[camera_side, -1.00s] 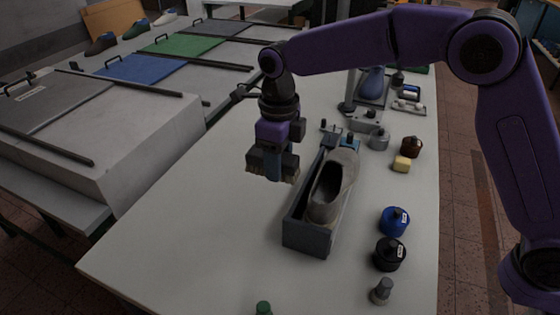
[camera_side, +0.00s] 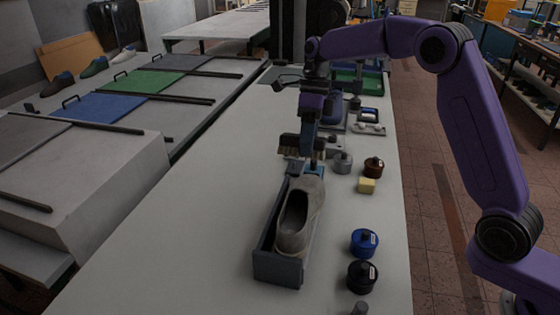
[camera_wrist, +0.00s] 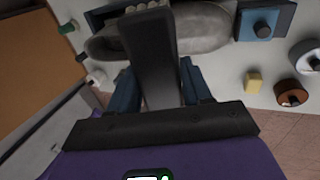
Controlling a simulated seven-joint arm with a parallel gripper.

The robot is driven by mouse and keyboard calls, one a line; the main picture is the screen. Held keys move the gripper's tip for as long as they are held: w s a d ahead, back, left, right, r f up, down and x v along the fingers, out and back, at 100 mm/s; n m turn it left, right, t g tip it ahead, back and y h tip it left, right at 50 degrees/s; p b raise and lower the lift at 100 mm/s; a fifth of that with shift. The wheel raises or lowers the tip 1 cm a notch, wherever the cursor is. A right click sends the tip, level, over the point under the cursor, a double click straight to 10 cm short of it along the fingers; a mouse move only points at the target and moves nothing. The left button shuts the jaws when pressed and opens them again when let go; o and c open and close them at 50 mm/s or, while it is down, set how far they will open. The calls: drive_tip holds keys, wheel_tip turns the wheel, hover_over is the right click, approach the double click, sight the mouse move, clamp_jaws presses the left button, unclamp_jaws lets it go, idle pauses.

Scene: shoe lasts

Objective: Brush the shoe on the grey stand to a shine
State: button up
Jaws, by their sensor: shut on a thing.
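The grey-beige shoe (camera_side: 312,192) sits in the grey stand (camera_side: 277,268), its opening facing up. My gripper (camera_side: 311,138) is shut on a dark brush (camera_side: 290,140) with pale bristles pointing down, just beyond the far end of the shoe. A gap shows between the bristles and the shoe in the side view. In the wrist view the brush (camera_wrist: 150,55) runs up the middle between my blue fingers (camera_wrist: 160,90), with the shoe (camera_wrist: 205,32) behind it and its middle hidden.
A blue tin (camera_side: 363,243) and a black tin (camera_side: 361,277) stand right of the stand. A yellow block (camera_side: 367,186), a brown jar (camera_side: 373,167) and a grey jar (camera_side: 342,163) stand farther back. The table left of the stand is clear.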

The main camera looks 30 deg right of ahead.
drive_tip(key=shift+w+d+r, duration=0.1)
drive_tip(key=shift+d+r, duration=0.1)
drive_tip(key=shift+d, duration=0.8)
hover_over(309, 188)
drive_tip(key=w+d, duration=0.1)
drive_tip(key=shift+d+f, duration=0.1)
drive_tip(key=shift+f, duration=2.45)
drive_tip(key=shift+x, duration=0.95)
drive_tip(key=shift+w, duration=0.15)
